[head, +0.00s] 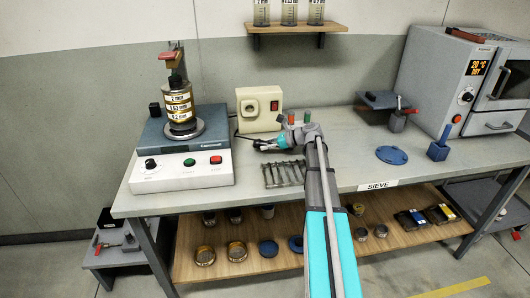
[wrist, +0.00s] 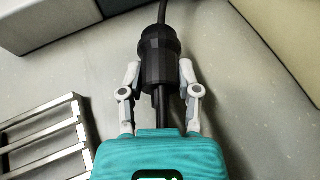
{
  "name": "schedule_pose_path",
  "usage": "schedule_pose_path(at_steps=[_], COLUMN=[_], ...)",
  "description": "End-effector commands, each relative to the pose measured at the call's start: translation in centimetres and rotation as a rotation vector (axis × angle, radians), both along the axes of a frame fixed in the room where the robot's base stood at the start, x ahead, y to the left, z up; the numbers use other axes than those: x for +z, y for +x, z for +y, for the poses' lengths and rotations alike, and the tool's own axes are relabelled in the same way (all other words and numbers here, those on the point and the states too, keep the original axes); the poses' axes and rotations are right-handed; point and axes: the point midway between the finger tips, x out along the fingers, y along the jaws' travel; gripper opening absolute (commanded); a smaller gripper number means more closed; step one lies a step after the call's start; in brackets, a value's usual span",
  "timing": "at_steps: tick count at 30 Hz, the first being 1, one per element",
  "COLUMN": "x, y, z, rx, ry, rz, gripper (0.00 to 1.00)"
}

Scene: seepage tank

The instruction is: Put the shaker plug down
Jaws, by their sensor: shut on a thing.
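The shaker plug (wrist: 158,60) is black and cylindrical, with a black cable leaving its far end at the top of the wrist view. My gripper (wrist: 160,82) is shut on it, with one pale finger on each side. In the head view my gripper (head: 260,146) is low over the bench, in front of the cream socket box (head: 259,108). The plug is too small there to make out clearly. I cannot tell whether it touches the bench top. The shaker (head: 183,150) stands to the left with a stack of sieves (head: 179,105) on it.
A metal rack (head: 283,174) lies on the bench close to my gripper, and shows at left in the wrist view (wrist: 45,140). Small red and green-topped items stand just behind my wrist. An oven (head: 455,80) and a blue lid (head: 391,154) are to the right. Bare bench (head: 350,175) lies between.

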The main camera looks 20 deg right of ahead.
Motion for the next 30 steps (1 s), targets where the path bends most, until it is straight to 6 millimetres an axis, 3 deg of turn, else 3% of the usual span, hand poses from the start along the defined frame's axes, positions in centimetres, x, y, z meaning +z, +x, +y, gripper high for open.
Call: schedule_pose_path(at_steps=[4,26,27,30], x=[-1.1,-1.9,-1.9,-1.8], y=[0.0,0.0,0.0,0.0], z=[0.0,0.0,0.0,0.0], rx=[0.000,0.000,0.000,0.000], ry=[0.000,0.000,0.000,0.000], rz=[0.000,0.000,0.000,0.000], gripper=[0.00,0.00,0.45,0.64])
